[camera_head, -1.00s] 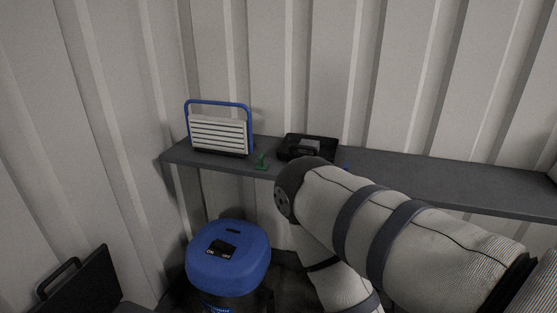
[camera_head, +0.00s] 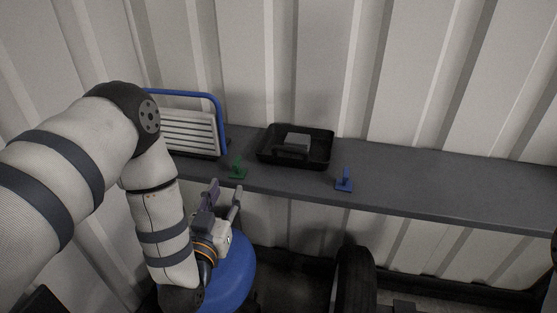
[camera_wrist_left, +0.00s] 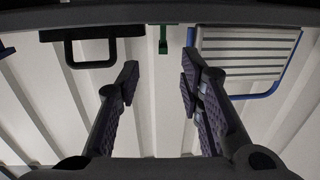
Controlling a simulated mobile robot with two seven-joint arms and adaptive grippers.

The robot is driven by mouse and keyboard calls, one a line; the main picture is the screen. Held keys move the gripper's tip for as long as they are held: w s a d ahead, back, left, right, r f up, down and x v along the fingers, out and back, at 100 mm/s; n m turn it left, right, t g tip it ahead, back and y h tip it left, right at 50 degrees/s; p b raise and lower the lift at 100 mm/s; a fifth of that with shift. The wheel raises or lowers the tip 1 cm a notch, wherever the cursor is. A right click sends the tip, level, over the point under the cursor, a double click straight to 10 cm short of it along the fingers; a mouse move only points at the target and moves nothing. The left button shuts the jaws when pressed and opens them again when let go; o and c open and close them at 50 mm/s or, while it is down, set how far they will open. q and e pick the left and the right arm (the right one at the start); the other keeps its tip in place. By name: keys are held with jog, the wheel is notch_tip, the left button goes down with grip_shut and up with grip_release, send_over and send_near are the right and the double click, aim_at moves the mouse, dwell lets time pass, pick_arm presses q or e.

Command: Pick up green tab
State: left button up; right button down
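The green tab (camera_head: 238,169) stands upright on its small base near the front edge of the grey shelf, between the white slatted panel and the black tray. My left gripper (camera_head: 226,187) is below and in front of the shelf edge, just under the tab in the head view. Its fingers are apart with nothing between them. In the left wrist view the two fingers (camera_wrist_left: 158,84) are spread wide, and a small green piece, which looks like the tab (camera_wrist_left: 163,40), shows beyond them near the shelf edge. My right gripper is not in view.
A blue tab (camera_head: 344,180) stands right of the black tray (camera_head: 296,146), which holds a grey block. The white slatted panel (camera_head: 188,132) with its blue handle is left of the green tab. A blue canister (camera_head: 236,272) sits below the gripper. The shelf's right part (camera_head: 450,190) is clear.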

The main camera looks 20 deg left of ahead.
aim_at(236, 161)
pick_arm(q)
jog(key=w, duration=0.3)
jog(key=w+a, duration=0.1)
jog(key=w, duration=0.3)
jog(key=w+a+r, duration=0.1)
jog(key=w, duration=0.3)
jog(key=shift+a+b, duration=0.1)
jog(key=shift+b, duration=0.3)
grip_shut()
